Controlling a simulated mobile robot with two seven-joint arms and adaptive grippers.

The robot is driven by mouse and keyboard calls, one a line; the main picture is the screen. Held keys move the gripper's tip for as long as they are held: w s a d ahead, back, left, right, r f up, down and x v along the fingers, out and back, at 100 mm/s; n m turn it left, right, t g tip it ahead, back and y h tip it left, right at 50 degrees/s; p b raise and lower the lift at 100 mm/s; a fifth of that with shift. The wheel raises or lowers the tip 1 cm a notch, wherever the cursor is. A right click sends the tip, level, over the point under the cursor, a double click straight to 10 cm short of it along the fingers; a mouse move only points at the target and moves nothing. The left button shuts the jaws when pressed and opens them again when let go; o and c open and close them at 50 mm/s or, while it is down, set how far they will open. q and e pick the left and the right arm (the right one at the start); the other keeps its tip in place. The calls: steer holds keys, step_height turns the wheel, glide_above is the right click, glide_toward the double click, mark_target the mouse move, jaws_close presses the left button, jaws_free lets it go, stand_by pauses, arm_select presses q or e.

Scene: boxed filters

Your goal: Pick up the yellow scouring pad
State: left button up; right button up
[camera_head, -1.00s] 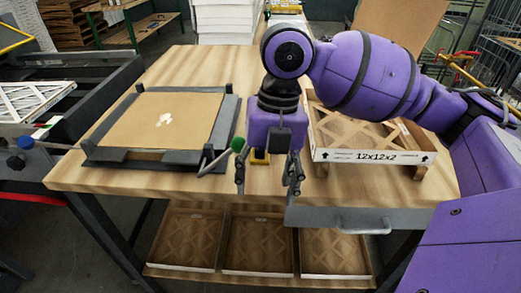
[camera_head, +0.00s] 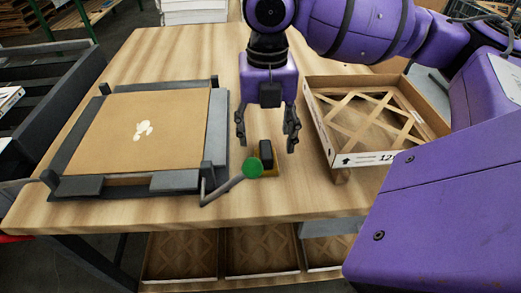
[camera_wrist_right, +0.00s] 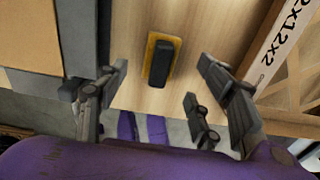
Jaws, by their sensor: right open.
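The yellow scouring pad (camera_head: 270,171) lies on the wooden table near its front edge, with a dark block-shaped handle on top. A green knob on a lever partly hides it in the head view. In the right wrist view the pad (camera_wrist_right: 151,63) shows whole, its yellow rim around the dark handle. My right gripper (camera_head: 267,142) is open and empty, pointing down above the table close to the pad. In the right wrist view its fingers (camera_wrist_right: 165,95) stand apart, one on each side of the pad and nearer the camera. My left gripper is not in view.
A dark fixture (camera_head: 86,187) holding a brown cardboard sheet (camera_head: 150,120) stands left of the pad. Its green-knobbed lever (camera_head: 252,168) reaches close to the pad. An open filter box (camera_head: 355,159) stands on the right. Several boxed filters (camera_head: 181,255) lie on the shelf below.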

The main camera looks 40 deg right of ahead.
mark_target(267, 149)
steer(key=shift+s+f, duration=0.3)
steer(key=shift+f, duration=0.45)
steer(key=f, duration=0.4)
steer(key=shift+w+b, duration=0.2)
steer(key=shift+b, duration=0.1)
steer(key=shift+f, duration=0.15)
steer(key=c, duration=1.3)
steer(key=shift+o, duration=0.2)
step_height(267, 149, up, 9)
steer(key=shift+r+p, duration=0.15)
steer(key=shift+p, duration=0.5)
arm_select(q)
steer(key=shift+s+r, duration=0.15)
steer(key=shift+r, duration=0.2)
arm_select(e)
steer(key=shift+r, duration=0.45)
